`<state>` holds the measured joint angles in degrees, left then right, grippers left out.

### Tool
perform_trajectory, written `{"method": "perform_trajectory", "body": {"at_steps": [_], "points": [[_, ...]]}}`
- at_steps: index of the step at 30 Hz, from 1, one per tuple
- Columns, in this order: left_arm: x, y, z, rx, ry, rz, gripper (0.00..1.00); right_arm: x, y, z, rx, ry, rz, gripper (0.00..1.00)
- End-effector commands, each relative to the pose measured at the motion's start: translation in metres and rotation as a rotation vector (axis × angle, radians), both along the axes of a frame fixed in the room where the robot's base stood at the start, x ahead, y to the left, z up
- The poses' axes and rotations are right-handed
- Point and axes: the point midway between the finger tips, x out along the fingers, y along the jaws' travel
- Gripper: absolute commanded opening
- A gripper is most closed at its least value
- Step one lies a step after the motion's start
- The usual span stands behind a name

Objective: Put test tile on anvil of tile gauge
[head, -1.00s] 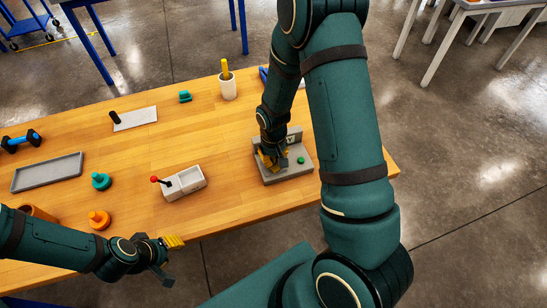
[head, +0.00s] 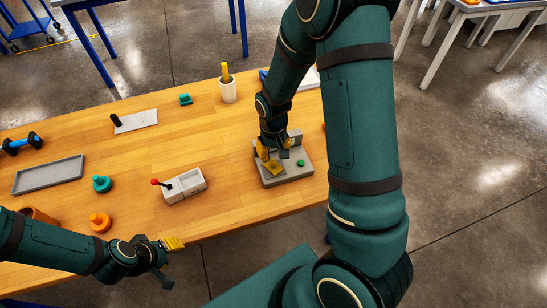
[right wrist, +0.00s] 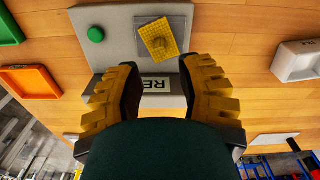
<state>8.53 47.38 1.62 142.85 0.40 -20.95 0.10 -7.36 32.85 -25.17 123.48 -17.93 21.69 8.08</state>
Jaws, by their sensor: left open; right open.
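The test tile (right wrist: 160,38) is a yellow gridded square with a small knob. It lies on the dark grey square anvil (right wrist: 183,23) of the tile gauge (right wrist: 118,42), turned slightly against the anvil's edges. In the head view the grey gauge (head: 294,172) stands near the table's front right edge, with the tile (head: 272,168) on it. My right gripper (right wrist: 160,78) is open, its yellow-padded fingers apart from the tile and nothing between them. In the head view it hangs just above the gauge. My left gripper (head: 171,259) is open and empty off the table's front edge.
The gauge has a green button (right wrist: 96,35) and an upright label plate (right wrist: 155,85). A white two-part box with a red-knobbed lever (head: 185,186) stands left of it. A white cup (head: 228,89) is behind. An orange tray (right wrist: 30,93) lies near the gauge.

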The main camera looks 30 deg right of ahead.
Motion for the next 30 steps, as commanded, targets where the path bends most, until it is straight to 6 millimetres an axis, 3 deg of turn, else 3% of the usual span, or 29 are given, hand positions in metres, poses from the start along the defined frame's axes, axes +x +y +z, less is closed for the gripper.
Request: {"method": "perform_trajectory", "body": {"at_steps": [6,14,17,24,30], "points": [[0.000,0.000,0.006,-0.001,0.000,0.000,0.39,0.000,0.001,0.044,0.001,-0.004,0.001,0.37],[0.000,0.000,0.008,-0.002,0.000,0.000,0.39,-0.001,0.003,0.062,0.006,-0.001,0.002,0.37],[0.000,0.000,0.008,-0.002,0.000,0.000,0.39,-0.006,0.020,0.043,0.042,-0.009,0.013,0.37],[0.000,0.000,0.008,-0.002,0.000,0.000,0.39,-0.044,0.109,-0.043,0.237,-0.083,0.005,0.37],[0.000,0.000,0.008,-0.001,0.000,0.000,0.39,-0.077,0.157,-0.073,0.338,-0.144,-0.054,0.37]]}}
